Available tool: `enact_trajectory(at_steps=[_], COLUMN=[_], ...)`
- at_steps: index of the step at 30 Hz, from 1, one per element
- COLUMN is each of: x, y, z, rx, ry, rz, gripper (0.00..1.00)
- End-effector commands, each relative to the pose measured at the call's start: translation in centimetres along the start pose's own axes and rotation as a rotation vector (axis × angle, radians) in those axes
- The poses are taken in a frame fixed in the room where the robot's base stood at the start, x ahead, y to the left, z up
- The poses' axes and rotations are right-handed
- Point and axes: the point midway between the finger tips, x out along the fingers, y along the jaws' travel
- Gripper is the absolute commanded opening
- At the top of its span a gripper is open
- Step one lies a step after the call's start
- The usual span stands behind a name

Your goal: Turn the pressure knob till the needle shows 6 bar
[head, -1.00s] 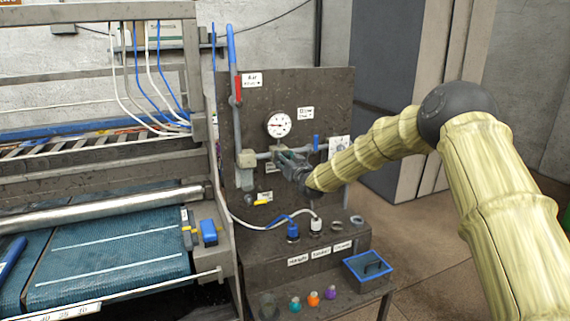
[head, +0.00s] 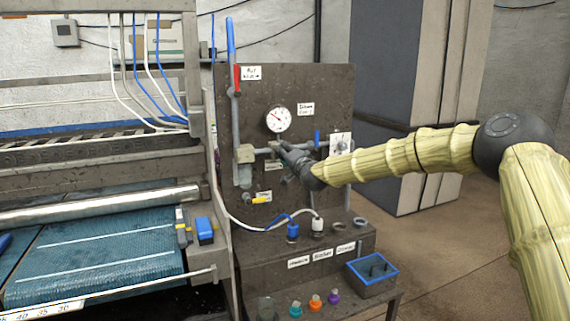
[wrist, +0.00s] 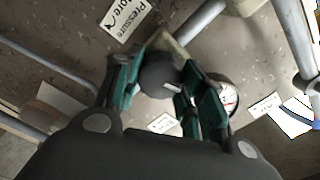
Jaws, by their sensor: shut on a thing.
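The pressure gauge (head: 278,119) is a round white dial on the dark panel. Its needle seems to point to the upper left, but the numbers are too small to read. The gauge also shows partly in the wrist view (wrist: 228,96), behind the right finger. My gripper (head: 286,155) is at the pipe just below the gauge, and my arm reaches in from the right. In the wrist view, my gripper (wrist: 162,72) is shut on the dark round pressure knob (wrist: 157,80), which has a white mark. In the head view the gripper hides the knob.
A grey pipe with a blue-handled valve (head: 317,138) runs beside my gripper. A yellow-handled valve (head: 261,200) sits lower left. Hoses plug into the ledge below. A blue-rimmed tray (head: 372,270) and several coloured caps stand in front. The blue belt is left; floor at right is clear.

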Motion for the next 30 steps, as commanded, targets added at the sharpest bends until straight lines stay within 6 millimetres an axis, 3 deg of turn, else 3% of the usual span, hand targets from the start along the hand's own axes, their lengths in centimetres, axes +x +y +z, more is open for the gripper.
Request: enact_trajectory(at_steps=[18,30], x=[0.0,0.01], y=[0.77,0.65], z=[0.01,0.02], rx=[0.582,0.869], ry=[0.004,0.004], rz=[-0.001,-0.001], gripper=[0.16,0.16])
